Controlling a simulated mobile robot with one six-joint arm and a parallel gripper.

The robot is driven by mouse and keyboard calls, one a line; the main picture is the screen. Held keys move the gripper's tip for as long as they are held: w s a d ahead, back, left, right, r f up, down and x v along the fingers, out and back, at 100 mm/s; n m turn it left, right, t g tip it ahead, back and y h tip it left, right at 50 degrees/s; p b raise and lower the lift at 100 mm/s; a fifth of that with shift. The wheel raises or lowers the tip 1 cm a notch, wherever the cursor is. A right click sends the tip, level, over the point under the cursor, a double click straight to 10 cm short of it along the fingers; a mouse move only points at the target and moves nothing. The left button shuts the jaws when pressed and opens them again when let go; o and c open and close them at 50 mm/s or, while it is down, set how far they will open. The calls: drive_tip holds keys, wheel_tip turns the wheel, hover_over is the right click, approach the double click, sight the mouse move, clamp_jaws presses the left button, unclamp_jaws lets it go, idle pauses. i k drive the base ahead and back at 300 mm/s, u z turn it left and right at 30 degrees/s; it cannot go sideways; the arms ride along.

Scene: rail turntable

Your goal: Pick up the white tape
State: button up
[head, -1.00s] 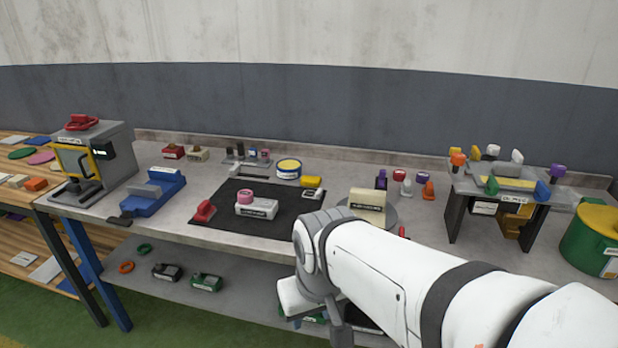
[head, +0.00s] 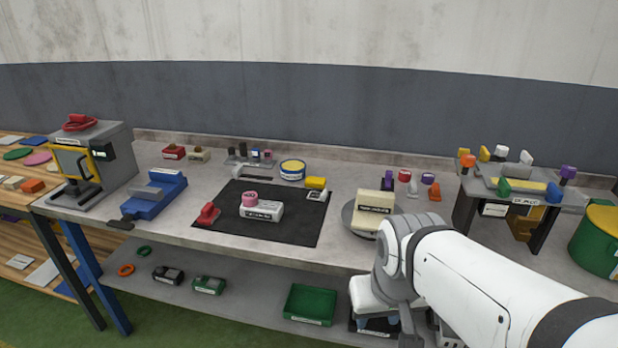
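I cannot make out a roll that is clearly white tape. A white, labelled dispenser-like block (head: 262,212) sits on the black mat (head: 295,228), with a pink ring (head: 249,197) at its top left. Rings on the lower shelf are green (head: 144,251) and orange (head: 126,269). My gripper (head: 378,322) is low in front of the bench, right of centre, below the tabletop edge. My own arm and wrist partly cover it, so its fingers and anything between them cannot be made out.
A cream block (head: 374,206) stands on a round grey plate (head: 350,212), close behind my arm. A green tray (head: 309,303) lies on the lower shelf. A small raised stand (head: 465,215) and a green drum (head: 597,245) are at right.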

sight(314, 195)
drive_tip(key=u, duration=0.05)
drive_tip(key=i, duration=1)
drive_tip(key=z, duration=0.05)
